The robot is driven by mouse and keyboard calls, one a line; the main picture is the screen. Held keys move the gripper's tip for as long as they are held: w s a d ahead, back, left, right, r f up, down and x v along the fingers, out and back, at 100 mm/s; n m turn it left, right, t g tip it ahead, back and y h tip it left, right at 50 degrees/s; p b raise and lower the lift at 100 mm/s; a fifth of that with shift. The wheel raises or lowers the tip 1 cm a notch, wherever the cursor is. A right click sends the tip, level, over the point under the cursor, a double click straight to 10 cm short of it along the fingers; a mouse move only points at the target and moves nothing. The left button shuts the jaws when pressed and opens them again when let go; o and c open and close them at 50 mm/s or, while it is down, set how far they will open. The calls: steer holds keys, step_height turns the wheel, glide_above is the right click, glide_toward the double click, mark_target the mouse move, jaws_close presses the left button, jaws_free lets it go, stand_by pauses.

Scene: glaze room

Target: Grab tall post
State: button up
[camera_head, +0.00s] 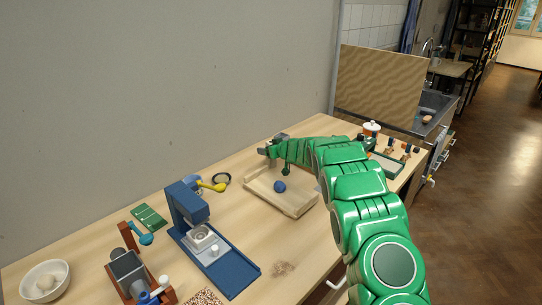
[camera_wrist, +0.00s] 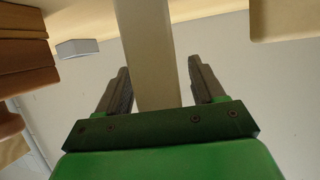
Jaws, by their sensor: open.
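A pale, straight-sided post (camera_wrist: 150,50) runs down the middle of the wrist view. It passes between the two dark fingers of my gripper (camera_wrist: 158,66), with a visible gap on each side. The fingers are spread apart and not closed on it. In the head view my gripper (camera_head: 268,151) is at the far end of my green arm, above the back of the table near the wall. I cannot make out the post there.
Under my arm, a wooden tray (camera_head: 291,208) holds a blue ball (camera_head: 280,187). A blue press-like stand (camera_head: 187,203), a yellow tool (camera_head: 214,186) and a white bowl (camera_head: 46,281) stand to the left. A patterned board (camera_head: 381,84) stands at the back right.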

mark_target(270, 141)
steer(key=c, duration=1.2)
steer(key=shift+r, duration=0.1)
step_height(270, 141, up, 3)
steer(key=shift+r, duration=0.2)
steer(key=s+d+r, duration=0.2)
steer(key=s+r, duration=0.7)
steer(key=s, duration=0.4)
steer(key=shift+s+r, duration=0.35)
steer(key=shift+s, duration=0.05)
